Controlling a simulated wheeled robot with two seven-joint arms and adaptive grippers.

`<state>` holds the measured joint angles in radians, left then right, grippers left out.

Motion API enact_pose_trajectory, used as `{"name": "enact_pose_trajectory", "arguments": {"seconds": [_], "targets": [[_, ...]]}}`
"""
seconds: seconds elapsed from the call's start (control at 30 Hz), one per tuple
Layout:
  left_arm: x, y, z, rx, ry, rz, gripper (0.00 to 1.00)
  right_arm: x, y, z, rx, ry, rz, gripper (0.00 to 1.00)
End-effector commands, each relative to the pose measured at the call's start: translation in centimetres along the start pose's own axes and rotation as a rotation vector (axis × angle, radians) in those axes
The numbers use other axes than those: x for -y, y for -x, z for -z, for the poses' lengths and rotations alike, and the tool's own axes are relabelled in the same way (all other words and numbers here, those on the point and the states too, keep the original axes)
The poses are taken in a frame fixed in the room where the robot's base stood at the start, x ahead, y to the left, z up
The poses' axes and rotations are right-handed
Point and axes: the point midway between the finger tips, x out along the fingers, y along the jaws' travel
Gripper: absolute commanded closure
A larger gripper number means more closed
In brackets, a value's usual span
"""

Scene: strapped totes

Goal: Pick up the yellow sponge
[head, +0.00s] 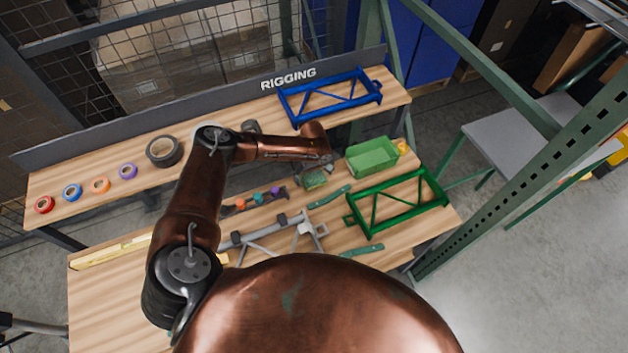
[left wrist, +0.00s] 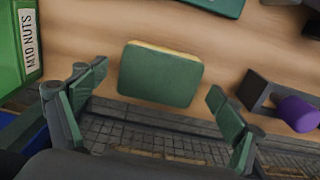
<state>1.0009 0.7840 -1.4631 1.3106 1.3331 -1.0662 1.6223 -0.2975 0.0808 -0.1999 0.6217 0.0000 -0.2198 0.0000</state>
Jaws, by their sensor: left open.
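The yellow sponge (left wrist: 160,76) lies on the wooden bench in the left wrist view. Its upper face is dark green, and a thin yellow edge shows along its far side. In the head view a small green pad that looks like the same sponge (head: 314,179) lies below the end of my left arm. My left gripper (left wrist: 159,88) is open, with one green-padded finger on each side of the sponge in the picture. No contact shows, and the height gap is hard to tell. My right gripper is not in view.
A green bin (head: 372,158), labelled M10 NUTS in the wrist view, stands right of the sponge. A rack with coloured pieces (head: 256,200) is to its left. A green frame (head: 398,204), blue frame (head: 331,97) and grey frame (head: 272,236) lie around. Tape rolls (head: 163,151) line the back shelf.

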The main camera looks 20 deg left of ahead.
Motion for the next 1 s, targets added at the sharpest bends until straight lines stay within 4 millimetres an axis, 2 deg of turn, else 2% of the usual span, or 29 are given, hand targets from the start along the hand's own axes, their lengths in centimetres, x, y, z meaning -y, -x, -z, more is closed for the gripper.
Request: {"name": "enact_pose_trajectory", "arguments": {"seconds": [0.17,0.57,0.87,1.0], "targets": [[0.0,0.0,0.0,0.000,0.001,-0.001,0.12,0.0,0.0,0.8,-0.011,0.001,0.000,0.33],[0.1,0.1,0.1,0.000,0.002,-0.001,0.39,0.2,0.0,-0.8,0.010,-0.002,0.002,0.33],[0.1,0.1,0.1,0.000,0.002,-0.001,0.40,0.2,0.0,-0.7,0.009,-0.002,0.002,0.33],[0.1,0.7,0.1,0.000,0.003,-0.002,0.40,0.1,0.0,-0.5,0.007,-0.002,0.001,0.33]]}}
